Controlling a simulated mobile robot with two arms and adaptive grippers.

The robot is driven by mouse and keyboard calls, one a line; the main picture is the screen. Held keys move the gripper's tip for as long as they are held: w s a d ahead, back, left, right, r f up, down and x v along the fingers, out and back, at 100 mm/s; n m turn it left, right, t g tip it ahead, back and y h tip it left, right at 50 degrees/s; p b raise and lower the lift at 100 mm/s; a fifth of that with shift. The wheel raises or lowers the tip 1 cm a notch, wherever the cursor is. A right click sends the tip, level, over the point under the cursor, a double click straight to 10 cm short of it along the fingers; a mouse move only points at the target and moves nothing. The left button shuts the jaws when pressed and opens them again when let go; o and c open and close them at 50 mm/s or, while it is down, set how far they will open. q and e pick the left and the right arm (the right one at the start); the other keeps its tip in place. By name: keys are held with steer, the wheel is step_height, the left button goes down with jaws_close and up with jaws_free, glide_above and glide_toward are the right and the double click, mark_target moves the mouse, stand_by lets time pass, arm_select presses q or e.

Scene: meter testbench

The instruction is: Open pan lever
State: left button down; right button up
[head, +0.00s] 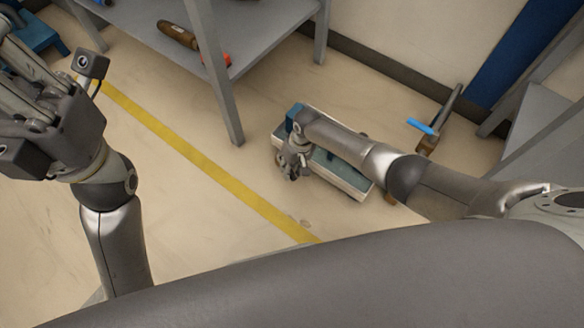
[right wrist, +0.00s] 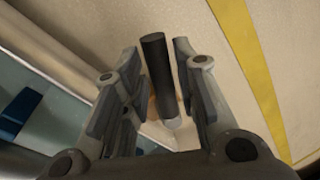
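A dark cylindrical handle (right wrist: 157,75), which looks like the pan lever, stands between the fingers of my right gripper (right wrist: 160,75) in the right wrist view. The fingers are open, with a gap showing on each side of the handle. Its pale lower end sits near the gripper's base. In the head view my right gripper (head: 290,170) is at the left end of a grey and teal meter bench (head: 355,180), and the handle cannot be made out there. My left gripper (head: 25,75) is raised at the upper left, partly out of frame, away from the bench.
A pipe with a blue valve handle (head: 421,126) stands right of the bench. A grey shelf table (head: 255,40) holds a brown and orange tool (head: 180,36) at the back. A yellow floor line (head: 190,150) crosses open floor on the left.

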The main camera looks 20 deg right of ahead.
steer(key=shift+s, duration=0.15)
step_height(320, 180, up, 12)
steer(key=d, duration=0.2)
steer(key=shift+w+d+f, duration=0.15)
steer(key=shift+w, duration=0.1)
stand_by(0.6)
